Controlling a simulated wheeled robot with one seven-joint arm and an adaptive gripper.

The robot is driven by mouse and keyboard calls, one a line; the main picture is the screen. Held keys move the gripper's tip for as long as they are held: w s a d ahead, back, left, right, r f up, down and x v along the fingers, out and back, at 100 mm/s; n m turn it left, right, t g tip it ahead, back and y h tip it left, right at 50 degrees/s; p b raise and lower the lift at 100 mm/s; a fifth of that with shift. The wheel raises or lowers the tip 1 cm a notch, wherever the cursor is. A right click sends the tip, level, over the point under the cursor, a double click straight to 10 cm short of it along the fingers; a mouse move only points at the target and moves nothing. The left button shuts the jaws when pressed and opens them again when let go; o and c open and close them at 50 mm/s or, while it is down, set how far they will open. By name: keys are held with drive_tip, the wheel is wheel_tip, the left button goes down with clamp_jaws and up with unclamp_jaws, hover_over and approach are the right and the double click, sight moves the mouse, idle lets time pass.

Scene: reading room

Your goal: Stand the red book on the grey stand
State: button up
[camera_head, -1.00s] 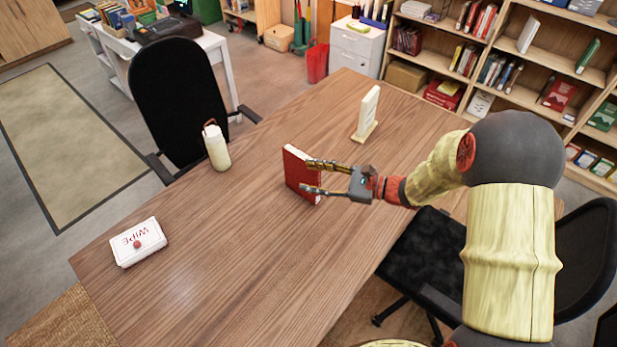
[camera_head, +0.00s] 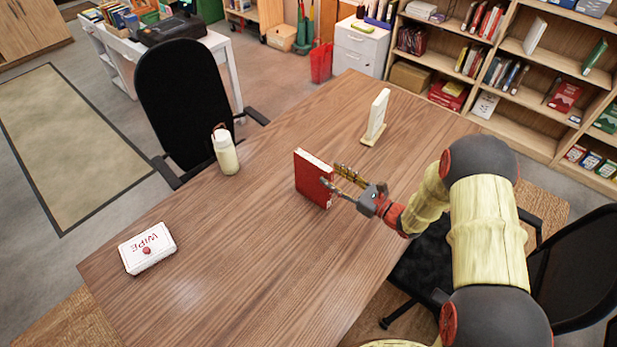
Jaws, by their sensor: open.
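The red book (camera_head: 311,181) stands upright on the wooden table, its broad cover towards me and its pale page edge on top. My gripper (camera_head: 338,181) is open at the book's right edge. One finger shows in front of the cover and the other lies farther back. I cannot tell whether either finger touches the book. The only stand-like thing on the table is a pale cream upright panel on a small foot (camera_head: 376,118), farther back and to the right of the book. It looks cream rather than grey, and no book rests on it.
A cream bottle (camera_head: 226,153) stands at the table's far left edge, near a black chair (camera_head: 183,95). A white wipes box (camera_head: 147,250) lies at the front left. The wooden table (camera_head: 240,255) is clear between these things. Bookshelves (camera_head: 540,75) stand behind on the right.

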sight(314, 165)
drive_tip(key=x, duration=0.2)
drive_tip(key=b+x, duration=0.1)
drive_tip(key=x, duration=0.5)
drive_tip(key=shift+s+a+r+b, duration=0.25)
drive_tip(key=shift+b, duration=0.15)
drive_tip(key=shift+r, duration=0.1)
drive_tip(key=shift+c, duration=1.2)
clamp_jaws()
